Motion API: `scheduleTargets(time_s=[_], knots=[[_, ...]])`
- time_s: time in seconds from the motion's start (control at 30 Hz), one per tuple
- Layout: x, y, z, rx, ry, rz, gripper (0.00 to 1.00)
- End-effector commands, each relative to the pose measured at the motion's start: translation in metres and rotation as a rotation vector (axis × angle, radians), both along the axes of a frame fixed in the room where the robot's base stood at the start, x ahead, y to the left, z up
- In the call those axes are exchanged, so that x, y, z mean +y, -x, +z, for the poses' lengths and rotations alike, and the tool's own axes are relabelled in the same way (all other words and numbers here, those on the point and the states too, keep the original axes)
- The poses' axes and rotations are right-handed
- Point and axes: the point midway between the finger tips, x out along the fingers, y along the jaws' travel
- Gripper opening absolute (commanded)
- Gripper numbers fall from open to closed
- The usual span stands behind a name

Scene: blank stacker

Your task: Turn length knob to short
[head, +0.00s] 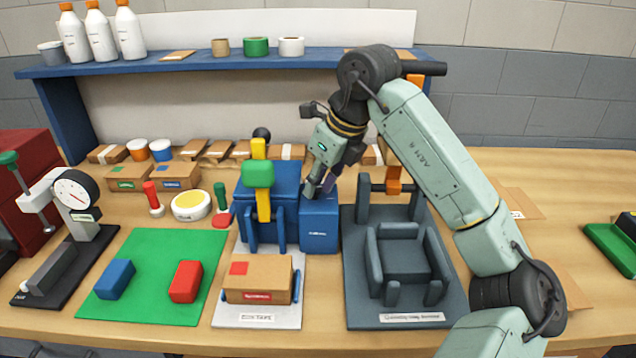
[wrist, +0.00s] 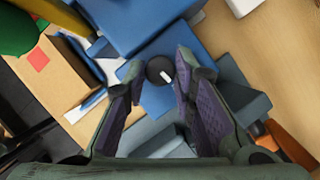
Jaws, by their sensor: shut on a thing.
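The blue machine (head: 319,230) stands near the middle of the table, with a yellow upright and a green-topped lever (head: 258,174). The length knob (wrist: 159,69) is a round black knob with a white mark on the blue housing, seen in the wrist view; its mark points to the lower right there. My gripper (head: 316,190) reaches down over the housing's right part and hides the knob in the head view.
A cardboard box (head: 258,279) lies in front of the blue machine. A dark grey fixture (head: 404,259) stands to the right. A green mat (head: 148,305) with a blue and a red block lies at left. A blue shelf (head: 200,64) runs behind.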

Motion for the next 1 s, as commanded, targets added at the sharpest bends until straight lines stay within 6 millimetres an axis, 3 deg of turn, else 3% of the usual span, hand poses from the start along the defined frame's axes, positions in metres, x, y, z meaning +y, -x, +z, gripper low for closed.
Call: scheduleTargets(time_s=[0.5, 1.0], knots=[[-0.0017, -0.0029, 0.0006, -0.001, -0.001, 0.328, 0.0], [-0.0018, -0.0034, 0.0005, -0.001, 0.0, 0.415, 0.0]])
